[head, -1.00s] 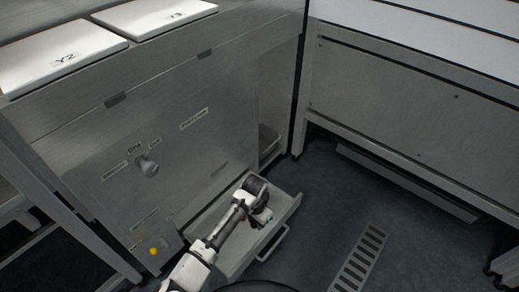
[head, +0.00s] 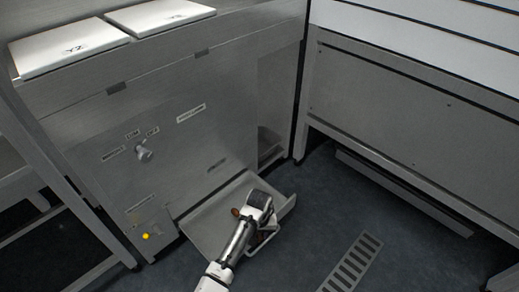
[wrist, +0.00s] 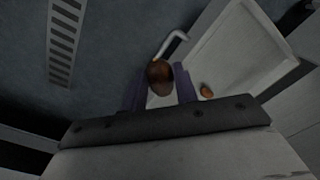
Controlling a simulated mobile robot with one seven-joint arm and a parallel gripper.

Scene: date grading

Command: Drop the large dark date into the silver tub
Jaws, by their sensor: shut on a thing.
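My gripper (wrist: 160,88) is shut on a large dark brown date (wrist: 160,72), which shows between the two fingers in the wrist view. In the head view my gripper (head: 262,236) is at the front edge of a pulled-out metal drawer (head: 207,226), by its handle; the held date is hard to make out there. A smaller orange-brown date (wrist: 206,91) lies inside the drawer in the wrist view, apart from the fingers. It also shows in the head view (head: 235,212), just left of my wrist. I cannot pick out a separate silver tub.
The drawer's handle (wrist: 171,44) is beside the held date in the wrist view. The cabinet front has a knob (head: 144,154) and a yellow button (head: 146,236). White lids (head: 69,46) lie on top. Open floor with a drain grate (head: 352,263) is to the right.

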